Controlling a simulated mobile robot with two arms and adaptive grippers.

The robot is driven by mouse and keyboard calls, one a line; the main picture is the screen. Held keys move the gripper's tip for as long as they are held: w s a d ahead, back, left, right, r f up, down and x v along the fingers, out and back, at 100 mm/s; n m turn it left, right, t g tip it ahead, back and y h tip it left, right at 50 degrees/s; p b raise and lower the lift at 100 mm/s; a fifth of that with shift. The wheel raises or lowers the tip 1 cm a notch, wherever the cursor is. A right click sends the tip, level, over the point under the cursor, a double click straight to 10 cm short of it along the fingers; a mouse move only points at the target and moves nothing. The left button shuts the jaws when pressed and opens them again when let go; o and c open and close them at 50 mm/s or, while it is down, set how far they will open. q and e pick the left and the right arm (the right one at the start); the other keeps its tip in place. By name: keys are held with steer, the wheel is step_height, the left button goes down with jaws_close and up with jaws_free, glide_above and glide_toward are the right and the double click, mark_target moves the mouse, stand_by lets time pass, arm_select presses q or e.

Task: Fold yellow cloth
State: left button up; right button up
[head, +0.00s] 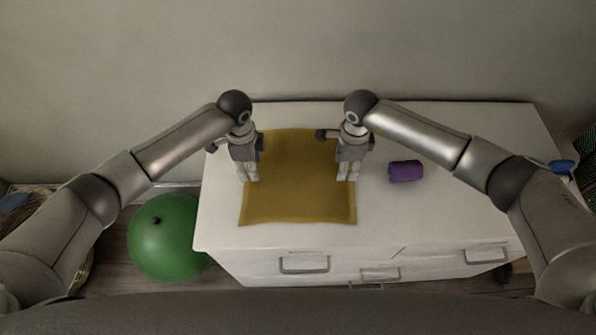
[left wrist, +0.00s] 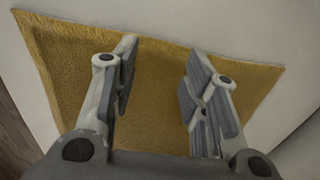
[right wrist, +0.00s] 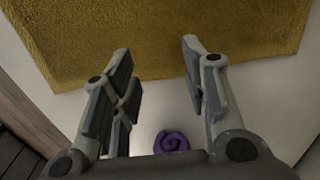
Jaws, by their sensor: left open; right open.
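The yellow cloth (head: 297,195) lies spread flat on the white dresser top, with its near edge close to the dresser's front. My left gripper (head: 250,180) is over the cloth's left side, fingers pointing down. My right gripper (head: 347,179) is over or just beside the cloth's right edge. In the left wrist view the cloth (left wrist: 155,85) spreads beneath the open, empty fingers (left wrist: 158,65). In the right wrist view the cloth (right wrist: 160,35) fills the upper part, and the open fingers (right wrist: 157,65) reach toward its edge with nothing between them. Whether any fingertip touches the cloth I cannot tell.
A purple rolled item (head: 405,171) lies on the dresser right of the cloth; it also shows in the right wrist view (right wrist: 171,141). The white dresser (head: 450,215) has free room at its right. A green ball (head: 165,238) is on the floor at left. A wall stands behind.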

arm_select(q)
steer(key=shift+w+f, duration=0.2)
steer(key=shift+f, duration=0.65)
arm_select(e)
steer(key=shift+w+f, duration=0.2)
steer(key=shift+f, duration=0.7)
arm_select(q)
steer(key=shift+f, duration=0.1)
arm_select(e)
steer(key=shift+f, duration=0.1)
arm_select(q)
steer(key=shift+s, duration=0.15)
arm_select(e)
steer(key=shift+s, duration=0.15)
arm_select(q)
steer(key=shift+f, duration=0.1)
